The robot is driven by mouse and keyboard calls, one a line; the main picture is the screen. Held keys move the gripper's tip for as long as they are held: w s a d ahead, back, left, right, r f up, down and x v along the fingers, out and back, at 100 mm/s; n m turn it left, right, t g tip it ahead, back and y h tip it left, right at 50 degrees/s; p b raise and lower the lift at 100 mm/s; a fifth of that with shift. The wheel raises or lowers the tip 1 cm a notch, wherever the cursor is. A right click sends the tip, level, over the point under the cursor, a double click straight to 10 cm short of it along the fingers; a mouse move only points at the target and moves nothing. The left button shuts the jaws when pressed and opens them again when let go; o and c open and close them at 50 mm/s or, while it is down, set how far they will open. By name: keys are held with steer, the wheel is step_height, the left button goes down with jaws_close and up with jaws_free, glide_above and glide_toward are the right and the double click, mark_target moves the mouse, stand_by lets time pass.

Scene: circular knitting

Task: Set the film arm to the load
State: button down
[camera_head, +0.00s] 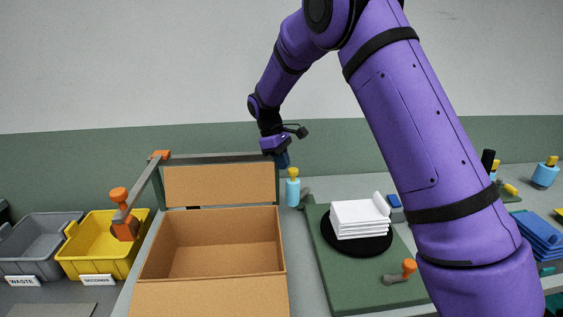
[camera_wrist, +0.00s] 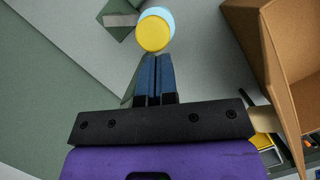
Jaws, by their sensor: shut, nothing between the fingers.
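My gripper (camera_head: 283,161) is shut and empty, with its blue fingers (camera_wrist: 153,80) together, above and behind the cardboard box. A grey jointed bar (camera_head: 220,158) with orange ends runs along behind the box; its front end carries an orange knob (camera_head: 119,195) and block. A short grey lever with an orange knob (camera_head: 408,267) lies on the green board (camera_head: 355,282). I cannot tell which of these is the film arm. A stack of white folded pieces (camera_head: 358,218) sits on a black round plate (camera_head: 330,243) on that board. My gripper touches neither lever nor stack.
A light-blue bottle with a yellow cap (camera_head: 293,174) stands just below my gripper; the cap (camera_wrist: 153,33) shows ahead of the fingertips. The open box (camera_head: 210,292) fills the front middle. Yellow (camera_head: 98,262) and grey (camera_head: 40,243) bins stand left, blue cloths (camera_head: 541,237) right.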

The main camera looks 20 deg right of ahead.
mark_target(294, 184)
steer(key=shift+s+d+n, duration=0.15)
steer(key=shift+s+n, duration=0.15)
steer(key=shift+s+d+n, duration=0.15)
steer(key=shift+s+n, duration=0.2)
steer(key=shift+n, duration=0.15)
steer(key=shift+s+d+n+t+h, duration=0.3)
steer(key=shift+s+n+t, duration=0.1)
steer(key=shift+s+n, duration=0.1)
steer(key=shift+s+d+n+t, duration=0.3)
steer(key=shift+s+d+n, duration=0.45)
steer(key=shift+n, duration=0.35)
steer(key=shift+s+d+n+t, duration=0.4)
steer(key=shift+s+d+n, duration=0.55)
steer(key=shift+d+n, duration=0.2)
